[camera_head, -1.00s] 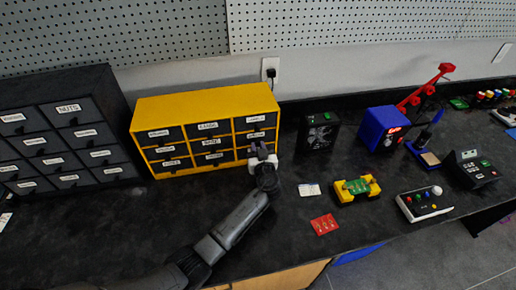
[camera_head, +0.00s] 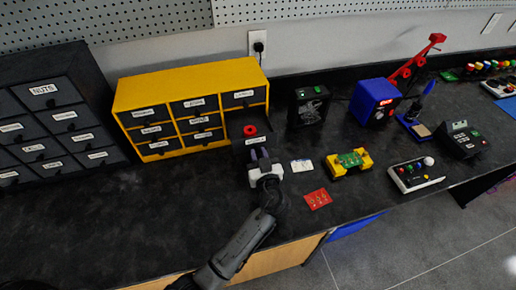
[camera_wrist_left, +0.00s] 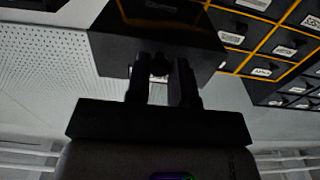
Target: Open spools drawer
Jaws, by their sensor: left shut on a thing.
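The yellow cabinet (camera_head: 150,92) with black labelled drawers stands at the back of the bench, left of centre in the head view. A drawer (camera_head: 250,142) in its right column is pulled out toward me, and a red ring-shaped spool (camera_head: 250,130) shows inside it. My left gripper (camera_head: 262,162) is at the front of this drawer, shut on its handle. In the left wrist view the fingers (camera_wrist_left: 162,75) close at the front of the dark drawer (camera_wrist_left: 160,32); the handle is mostly hidden between them. My right gripper is not in view.
A dark drawer cabinet (camera_head: 50,125) stands at the left. A black box (camera_head: 308,105) and a blue machine (camera_head: 374,102) stand to the right. A white card (camera_head: 302,165), a red board (camera_head: 317,198) and a yellow holder (camera_head: 348,163) lie right of the gripper. The bench left of the arm is clear.

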